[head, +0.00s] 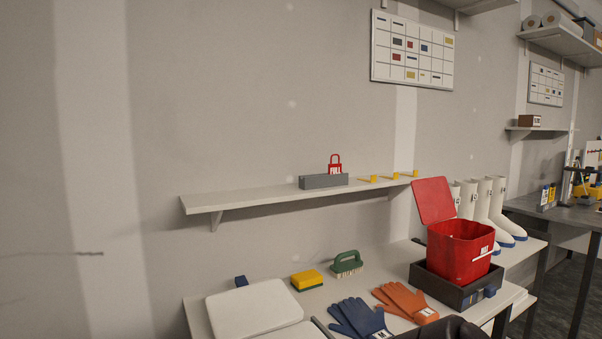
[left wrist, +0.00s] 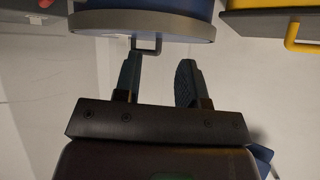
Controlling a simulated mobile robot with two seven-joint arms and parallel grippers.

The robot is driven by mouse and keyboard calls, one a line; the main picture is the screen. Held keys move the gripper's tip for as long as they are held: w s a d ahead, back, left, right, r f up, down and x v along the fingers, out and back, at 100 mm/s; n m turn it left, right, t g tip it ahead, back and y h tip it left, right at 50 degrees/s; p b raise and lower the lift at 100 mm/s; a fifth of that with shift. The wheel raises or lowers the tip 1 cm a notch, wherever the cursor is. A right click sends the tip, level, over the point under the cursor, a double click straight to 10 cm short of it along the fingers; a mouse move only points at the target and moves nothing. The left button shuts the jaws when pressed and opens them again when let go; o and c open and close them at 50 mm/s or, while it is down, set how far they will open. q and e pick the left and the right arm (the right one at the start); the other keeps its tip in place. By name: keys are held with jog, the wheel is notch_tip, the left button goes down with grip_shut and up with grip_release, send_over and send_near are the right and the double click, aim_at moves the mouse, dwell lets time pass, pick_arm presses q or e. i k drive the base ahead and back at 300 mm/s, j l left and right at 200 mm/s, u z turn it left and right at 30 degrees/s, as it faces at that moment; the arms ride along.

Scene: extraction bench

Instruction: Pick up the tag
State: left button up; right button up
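The tag (head: 335,168) is red, with white letters that seem to read FULL and a loop at its top. It stands upright in a grey holder block (head: 323,182) on the wall shelf. I cannot identify the tag in the left wrist view. My left gripper (left wrist: 160,60) shows there with its two dark fingers apart and nothing seen between them. A small dark square loop (left wrist: 146,47) under a blue, grey-rimmed object (left wrist: 145,22) is close to the left-hand fingertip; contact is unclear.
Yellow pegs (head: 373,179) line the shelf (head: 245,200) right of the holder. The bench below carries a red bin (head: 458,250) with its lid up, orange gloves (head: 408,301), blue gloves (head: 358,318), a green brush (head: 347,262) and a yellow sponge (head: 307,279). White boots (head: 483,210) stand behind.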

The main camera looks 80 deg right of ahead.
aim_at(332, 168)
jog(key=z, duration=2.6)
jog(key=l+u, duration=0.15)
jog(key=u, duration=0.25)
jog(key=i+l+u, duration=0.1)
jog(key=u, duration=0.3)
jog(key=l+u, duration=0.45)
jog(key=l, duration=0.85)
jog(key=k+l+u, duration=0.15)
jog(key=l, duration=0.3)
